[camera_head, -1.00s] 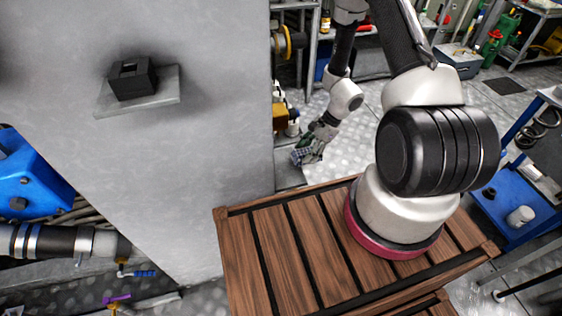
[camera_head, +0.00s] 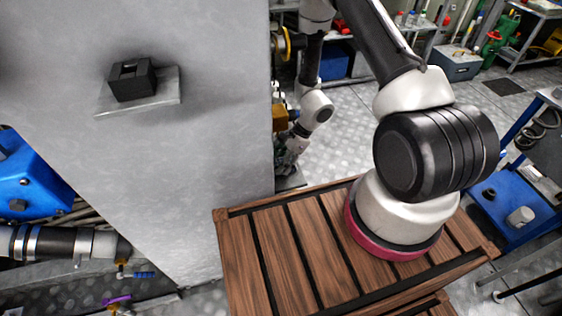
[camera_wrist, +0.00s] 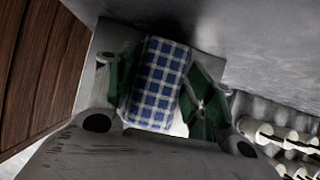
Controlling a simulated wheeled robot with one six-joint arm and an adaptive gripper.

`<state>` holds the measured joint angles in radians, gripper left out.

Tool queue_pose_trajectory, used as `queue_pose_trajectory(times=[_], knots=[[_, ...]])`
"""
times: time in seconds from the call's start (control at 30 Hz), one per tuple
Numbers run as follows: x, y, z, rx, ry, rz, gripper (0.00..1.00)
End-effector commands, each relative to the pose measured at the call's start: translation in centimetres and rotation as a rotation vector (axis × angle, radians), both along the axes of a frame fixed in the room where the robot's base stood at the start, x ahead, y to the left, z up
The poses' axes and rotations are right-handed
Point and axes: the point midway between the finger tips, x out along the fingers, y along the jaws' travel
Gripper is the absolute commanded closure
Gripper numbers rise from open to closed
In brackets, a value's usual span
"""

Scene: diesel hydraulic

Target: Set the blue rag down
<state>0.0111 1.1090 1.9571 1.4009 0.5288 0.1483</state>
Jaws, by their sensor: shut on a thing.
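The blue rag (camera_wrist: 158,82) is a blue and white checked cloth. In the wrist view it sits between the green fingers of my gripper (camera_wrist: 160,95), which is shut on it. In the head view my gripper (camera_head: 284,158) is low beside the right edge of the grey wall, partly hidden behind it. The rag cannot be made out there. A pale grey surface shows behind the rag in the wrist view; I cannot tell whether the rag touches it.
A grey wall (camera_head: 215,150) stands left of my gripper, with a small shelf (camera_head: 165,97) on it. A slatted wooden top (camera_head: 270,255) lies in front. A grey ledge (camera_head: 291,179) shows just below my gripper. Open metal floor (camera_head: 345,140) lies to the right.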

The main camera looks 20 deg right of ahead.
Motion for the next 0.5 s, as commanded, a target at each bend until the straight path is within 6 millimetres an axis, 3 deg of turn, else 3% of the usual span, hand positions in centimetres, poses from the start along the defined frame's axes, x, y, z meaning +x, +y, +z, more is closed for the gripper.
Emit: queue_pose_trajectory(times=[0.07,0.1,0.2,0.5], knots=[[-0.01,-0.01,-0.2,0.0,0.0,0.0,0.7],[0.0,-0.01,-0.19,0.0,0.0,0.0,0.42],[0.0,-0.02,-0.17,0.0,0.0,0.0,0.25],[-0.01,-0.01,-0.14,0.0,0.0,0.0,0.25]])
